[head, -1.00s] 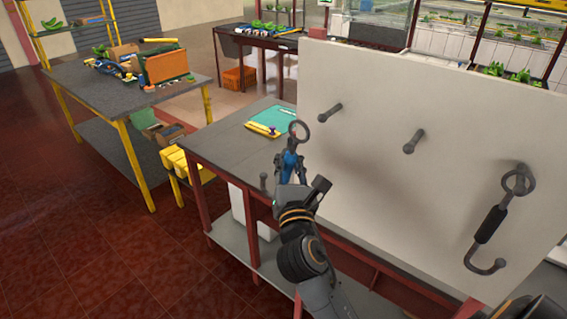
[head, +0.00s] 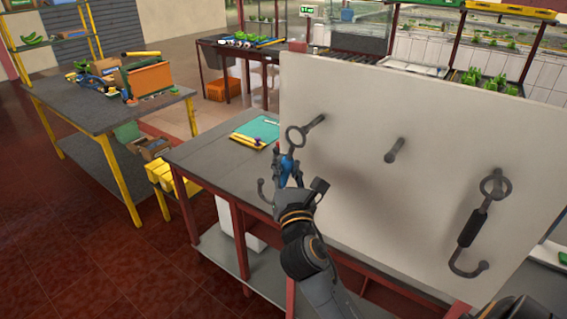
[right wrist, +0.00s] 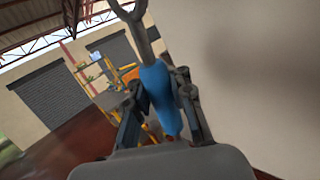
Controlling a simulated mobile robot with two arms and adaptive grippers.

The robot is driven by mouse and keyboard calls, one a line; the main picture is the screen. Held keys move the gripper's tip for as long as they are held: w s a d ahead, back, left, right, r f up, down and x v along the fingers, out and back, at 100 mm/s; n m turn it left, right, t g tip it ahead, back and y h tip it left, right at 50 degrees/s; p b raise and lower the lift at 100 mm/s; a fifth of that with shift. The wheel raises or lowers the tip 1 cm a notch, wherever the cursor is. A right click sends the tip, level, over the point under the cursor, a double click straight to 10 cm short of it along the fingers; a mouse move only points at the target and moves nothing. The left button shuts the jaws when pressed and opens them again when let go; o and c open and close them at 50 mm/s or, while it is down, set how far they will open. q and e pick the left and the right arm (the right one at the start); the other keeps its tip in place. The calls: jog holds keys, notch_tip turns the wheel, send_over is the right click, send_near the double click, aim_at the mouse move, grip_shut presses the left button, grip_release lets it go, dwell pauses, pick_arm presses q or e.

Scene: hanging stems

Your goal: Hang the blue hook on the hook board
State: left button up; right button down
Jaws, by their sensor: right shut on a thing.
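The blue hook (head: 287,163) has a grey ring on top, a blue grip and a grey curved end at lower left. My right gripper (head: 290,178) is shut on its blue grip, in front of the left part of the white hook board (head: 430,120). The ring is up at the left peg (head: 315,122), its right edge meeting the peg's tip in the picture; I cannot tell whether the peg is through it. In the right wrist view the blue grip (right wrist: 158,97) stands between the fingers, ring end up. My left gripper is not in view.
The middle peg (head: 394,150) is bare. A black-gripped hook (head: 469,229) hangs on the right peg. A green mat (head: 258,129) lies on the bench (head: 215,150) behind. A second table (head: 70,105) with an orange box stands at left; red floor is open between.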

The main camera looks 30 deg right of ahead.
jog(key=shift+w+d+p, duration=0.35)
jog(key=shift+d, duration=0.45)
dwell(0.4)
dwell(0.7)
jog(key=shift+w+d+r+p, duration=0.1)
jog(key=shift+w+d+p, duration=0.2)
jog(key=shift+d, duration=0.45)
jog(key=shift+w+d+f+p, duration=0.1)
jog(key=shift+w+d+p, duration=0.25)
jog(key=shift+d, duration=0.45)
jog(key=shift+w+d+r+p, duration=0.1)
jog(key=shift+w+d+p, duration=0.2)
jog(key=shift+d, duration=0.45)
dwell(1.7)
jog(key=shift+w+f+b, duration=0.25)
jog(key=shift+f+b, duration=0.05)
jog(key=shift+f, duration=0.1)
dwell(0.4)
dwell(0.4)
jog(key=c, duration=1.1)
grip_release()
jog(key=shift+s+f, duration=0.1)
